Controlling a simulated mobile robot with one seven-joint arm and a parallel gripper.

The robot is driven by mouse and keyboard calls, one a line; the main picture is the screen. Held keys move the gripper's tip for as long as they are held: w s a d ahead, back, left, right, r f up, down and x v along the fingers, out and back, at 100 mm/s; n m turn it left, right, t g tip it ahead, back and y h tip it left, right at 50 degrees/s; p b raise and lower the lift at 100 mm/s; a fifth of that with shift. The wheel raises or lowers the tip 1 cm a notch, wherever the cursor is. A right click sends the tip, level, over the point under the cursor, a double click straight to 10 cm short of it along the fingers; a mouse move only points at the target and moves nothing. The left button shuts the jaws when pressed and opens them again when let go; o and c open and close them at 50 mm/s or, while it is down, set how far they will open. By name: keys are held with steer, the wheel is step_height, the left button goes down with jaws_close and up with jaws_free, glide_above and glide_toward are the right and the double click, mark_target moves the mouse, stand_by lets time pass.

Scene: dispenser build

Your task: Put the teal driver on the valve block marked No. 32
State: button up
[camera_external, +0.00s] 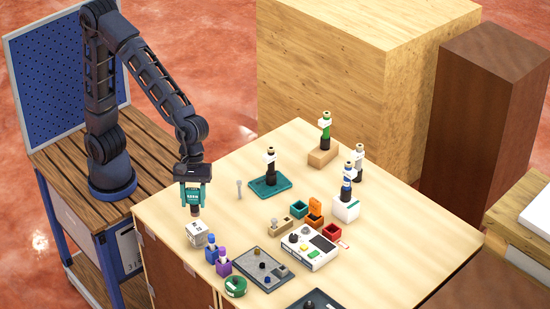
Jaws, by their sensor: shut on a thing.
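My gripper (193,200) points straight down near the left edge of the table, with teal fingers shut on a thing. A short brownish end of the held thing (195,211) shows below the fingers; the rest is hidden, so I cannot tell its full shape or colour. A pale grey-white block (197,235) with dark markings, too small to read surely, stands just below my gripper. The held thing appears above the block, with a small gap between them in this view.
Blue and purple bottle-like pieces (217,256) and a green ring (233,287) stand close to the block. A dark tray (262,268) and a white panel box (310,247) lie to the right. Several upright drivers stand on bases farther back, one on a teal base (270,188).

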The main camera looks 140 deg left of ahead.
mark_target(193, 213)
steer(key=shift+f, duration=2.55)
steer(key=shift+f, duration=0.15)
steer(key=o, duration=1.1)
steer(key=shift+c, duration=0.2)
steer(key=v, duration=1.2)
steer(key=s+d+r+m+y, duration=0.1)
steer(key=s+m, duration=1.2)
steer(key=s, duration=0.1)
steer(key=s+d+r+m+t+y, duration=0.1)
steer(key=s+d+m+y, duration=0.1)
steer(key=s+m, duration=1.2)
steer(key=shift+s+d+r, duration=0.15)
steer(key=shift+d+r, duration=0.1)
steer(key=shift+d, duration=0.1)
